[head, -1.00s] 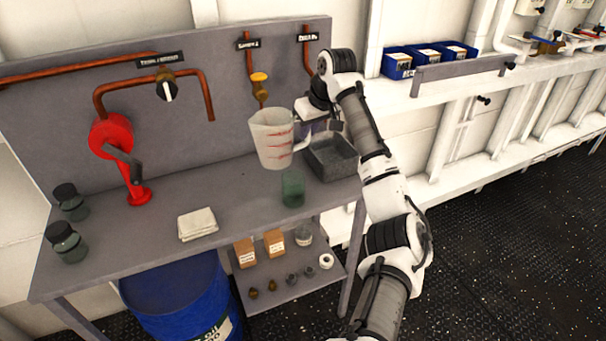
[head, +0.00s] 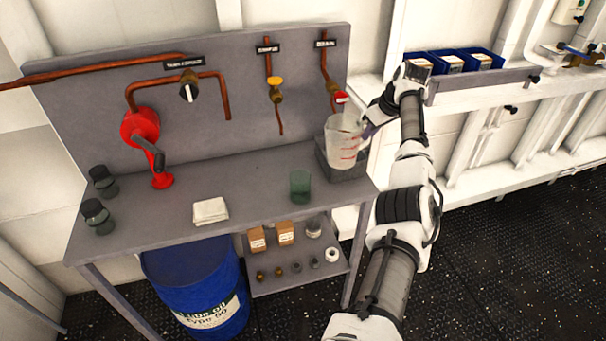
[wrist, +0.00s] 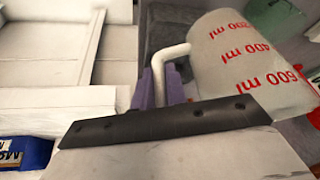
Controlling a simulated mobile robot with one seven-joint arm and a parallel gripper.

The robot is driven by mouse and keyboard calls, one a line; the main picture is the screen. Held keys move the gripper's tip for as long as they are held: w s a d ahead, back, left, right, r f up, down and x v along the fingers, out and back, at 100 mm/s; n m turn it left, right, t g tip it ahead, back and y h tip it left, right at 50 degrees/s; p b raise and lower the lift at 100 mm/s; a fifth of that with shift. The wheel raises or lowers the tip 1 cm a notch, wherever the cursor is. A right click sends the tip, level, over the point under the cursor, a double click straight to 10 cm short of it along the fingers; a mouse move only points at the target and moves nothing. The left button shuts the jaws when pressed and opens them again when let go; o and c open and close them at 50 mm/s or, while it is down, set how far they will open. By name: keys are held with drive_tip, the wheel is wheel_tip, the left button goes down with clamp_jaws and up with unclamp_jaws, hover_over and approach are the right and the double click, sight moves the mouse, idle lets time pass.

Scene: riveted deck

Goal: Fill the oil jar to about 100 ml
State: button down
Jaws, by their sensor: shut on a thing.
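My gripper (head: 368,131) is shut on the handle of a clear measuring jug (head: 343,146) with red marks. In the wrist view, purple fingers (wrist: 161,92) grip the handle, and the jug (wrist: 245,62) shows red figures 200, 400 and 600 ml. The jug is over the dark tray (head: 346,172) at the bench's right end, near the drain pipe. I cannot tell whether it holds liquid or touches the tray. A green glass jar (head: 300,187) stands open on the bench, left of the jug; its level is unreadable.
A blue drum (head: 195,285) stands below.

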sight(359, 121)
drive_tip(key=shift+r, duration=0.15)
drive_tip(key=shift+s+a+r+t+h, duration=0.15)
drive_tip(key=shift+a+r+t+h, duration=0.15)
drive_tip(key=shift+r+h, duration=0.2)
drive_tip(key=shift+s+a+r+t+h, duration=0.15)
drive_tip(key=shift+a+r+t+h, duration=0.1)
drive_tip(key=shift+r+h, duration=0.25)
drive_tip(key=shift+s+a+r+n+t+h, duration=0.2)
drive_tip(key=shift+a+r+h, duration=0.15)
drive_tip(key=shift+r, duration=0.1)
drive_tip(key=shift+s+a+r+n+t+h, duration=0.2)
drive_tip(key=shift+a+r+h, duration=0.1)
drive_tip(key=shift+r, duration=0.15)
drive_tip(key=shift+s+a+r+t+h, duration=0.3)
drive_tip(key=shift+a+r+h, duration=0.1)
drive_tip(key=shift+a+h, duration=0.1)
drive_tip(key=shift+s+a+r+t+h, duration=0.25)
drive_tip(key=shift+a+r+h, duration=0.15)
drive_tip(key=shift+a, duration=0.1)
drive_tip(key=shift+s+a+r+n+t+h, duration=0.3)
drive_tip(key=shift+s+a+r+h, duration=0.15)
drive_tip(key=shift+a, duration=0.25)
drive_tip(key=shift+s+a+r+n+t+h, duration=0.15)
drive_tip(key=shift+s+a+r+t+h, duration=0.15)
drive_tip(key=shift+a+h, duration=0.2)
drive_tip(key=shift+s+a+r+n+t+h, duration=0.15)
drive_tip(key=shift+a+r+t+h, duration=0.05)
drive_tip(key=shift+a+t+h, duration=0.25)
idle(3.3)
